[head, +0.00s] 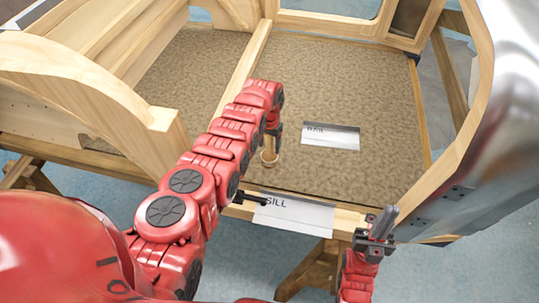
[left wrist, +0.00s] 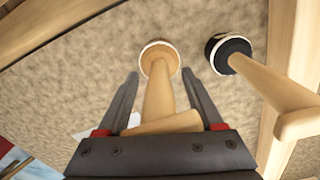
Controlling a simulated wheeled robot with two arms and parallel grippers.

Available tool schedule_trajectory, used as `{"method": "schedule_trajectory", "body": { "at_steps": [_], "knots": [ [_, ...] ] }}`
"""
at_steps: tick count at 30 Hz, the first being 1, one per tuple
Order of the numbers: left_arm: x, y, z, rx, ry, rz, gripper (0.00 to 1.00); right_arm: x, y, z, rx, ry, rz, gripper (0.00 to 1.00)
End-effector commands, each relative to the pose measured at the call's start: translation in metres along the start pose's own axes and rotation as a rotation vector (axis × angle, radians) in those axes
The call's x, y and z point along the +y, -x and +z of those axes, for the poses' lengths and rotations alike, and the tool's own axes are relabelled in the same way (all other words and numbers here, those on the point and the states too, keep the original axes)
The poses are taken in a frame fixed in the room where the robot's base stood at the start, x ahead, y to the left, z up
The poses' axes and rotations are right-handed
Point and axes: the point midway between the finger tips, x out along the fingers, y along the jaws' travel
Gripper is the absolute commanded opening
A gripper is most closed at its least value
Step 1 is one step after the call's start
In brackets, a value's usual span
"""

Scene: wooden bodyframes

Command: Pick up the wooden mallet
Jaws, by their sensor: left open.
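The wooden mallet (head: 268,157) stands on the brown floor mat just below my left gripper (head: 273,130). In the left wrist view the mallet (left wrist: 158,95) shows a round tan end with a pale rim at the mat, a light shaft coming up, and a short crosspiece near the palm. My left gripper (left wrist: 162,95) is open, with one finger on each side of the shaft; I see a gap on both sides. My right gripper (head: 380,222) is by the front sill, away from the mallet; its jaws are unclear.
A similar tool with a black round end (left wrist: 230,54) stands close to the right of the mallet in the wrist view. A paper label (head: 330,136) lies on the mat. Wooden frame rails surround it, with a label marked SILL (head: 293,214) at the front.

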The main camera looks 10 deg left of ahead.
Motion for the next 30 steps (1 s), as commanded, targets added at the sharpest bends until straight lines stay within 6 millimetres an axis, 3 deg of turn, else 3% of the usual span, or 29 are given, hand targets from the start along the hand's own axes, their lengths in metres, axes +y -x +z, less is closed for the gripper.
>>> {"method": "schedule_trajectory", "body": {
  "at_steps": [6,7,18,30],
  "knots": [
    [0.0002,0.0002,-0.0004,0.001,0.000,0.000,0.68,0.0000,-0.0002,-0.0001,0.000,0.000,0.000,0.00],
    [0.0003,0.0002,-0.0003,0.001,0.000,0.000,0.65,0.0000,-0.0002,0.0000,0.000,0.000,0.000,0.00],
    [0.0003,0.0002,-0.0003,0.001,0.000,0.000,0.00,0.0000,-0.0002,0.0000,0.000,0.000,0.000,0.00],
    [0.0002,0.0015,-0.0004,0.001,-0.001,0.000,0.00,0.0001,-0.0011,-0.0002,0.000,0.000,0.000,0.00]
  ]
}}
